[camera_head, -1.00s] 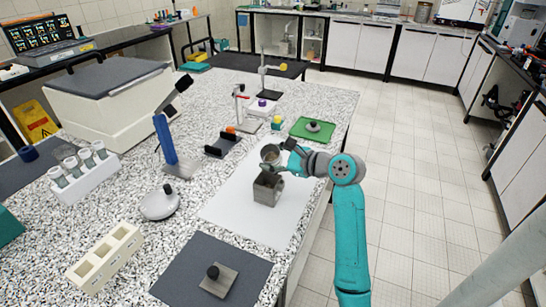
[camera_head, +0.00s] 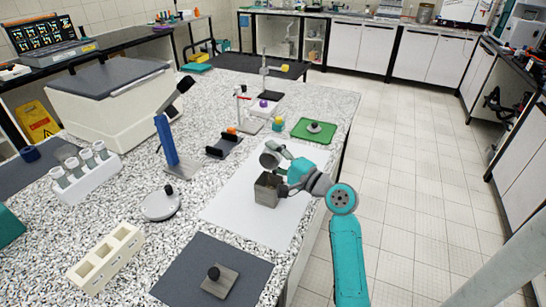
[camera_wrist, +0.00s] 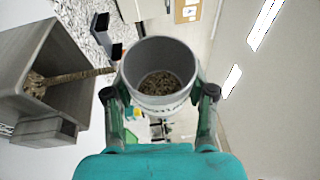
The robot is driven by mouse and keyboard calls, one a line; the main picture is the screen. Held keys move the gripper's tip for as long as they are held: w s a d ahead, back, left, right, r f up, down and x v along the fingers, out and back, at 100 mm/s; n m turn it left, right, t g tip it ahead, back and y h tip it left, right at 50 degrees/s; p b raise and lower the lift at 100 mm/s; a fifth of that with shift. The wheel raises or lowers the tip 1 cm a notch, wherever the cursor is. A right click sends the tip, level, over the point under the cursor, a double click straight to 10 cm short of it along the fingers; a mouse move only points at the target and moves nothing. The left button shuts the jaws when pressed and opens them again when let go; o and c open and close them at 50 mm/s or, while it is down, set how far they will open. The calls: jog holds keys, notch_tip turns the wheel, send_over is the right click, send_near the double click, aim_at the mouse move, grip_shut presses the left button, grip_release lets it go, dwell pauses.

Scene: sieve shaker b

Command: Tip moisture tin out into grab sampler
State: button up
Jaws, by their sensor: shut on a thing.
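The moisture tin (camera_head: 270,159), a round grey-white cup, is held by my gripper (camera_head: 284,158) above the grab sampler's rear side. The grab sampler (camera_head: 266,191) is an open square grey box standing on a white sheet. In the wrist view my fingers are shut on both sides of the tin (camera_wrist: 165,55), and brown grains lie inside it. The tin is tilted toward the sampler (camera_wrist: 30,60), on the left of that view. A brown streak of grains runs from the tin's rim into the sampler, where some grains lie.
The white sheet (camera_head: 232,205) is clear around the sampler. A dark mat (camera_head: 185,275) with a square knobbed plate (camera_head: 222,287) lies in front. A round knobbed lid (camera_head: 160,207) sits to the left.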

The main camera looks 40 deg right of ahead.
jog(key=shift+s+a+r+n+t+y, duration=0.1)
jog(key=shift+a+r+n+t+y, duration=0.1)
jog(key=shift+n, duration=0.45)
jog(key=shift+s+a+r+n+t+y, duration=0.1)
jog(key=shift+n+t+y, duration=0.1)
jog(key=shift+n, duration=0.4)
jog(key=shift+s+a+r+n+t+y, duration=0.1)
jog(key=shift+a+n+t, duration=0.1)
jog(key=shift+n, duration=0.45)
jog(key=m, duration=0.2)
jog(key=r+m+g+h, duration=0.1)
jog(key=m, duration=0.1)
jog(key=shift+r+m+g, duration=0.15)
jog(key=shift+m+g, duration=0.15)
jog(key=shift+m, duration=0.1)
jog(key=m+g, duration=0.1)
jog(key=m, duration=0.1)
jog(key=r+m+g, duration=0.1)
jog(key=m, duration=0.2)
jog(key=shift+r, duration=0.2)
jog(key=m+g, duration=0.1)
jog(key=m, duration=0.1)
jog(key=r+m+g+y, duration=0.1)
jog(key=m, duration=0.1)
jog(key=shift+d+r, duration=0.1)
jog(key=m+g+y, duration=0.1)
jog(key=m, duration=0.1)
jog(key=r+m+g+y, duration=0.1)
jog(key=shift+r+m, duration=0.1)
jog(key=shift+m, duration=0.3)
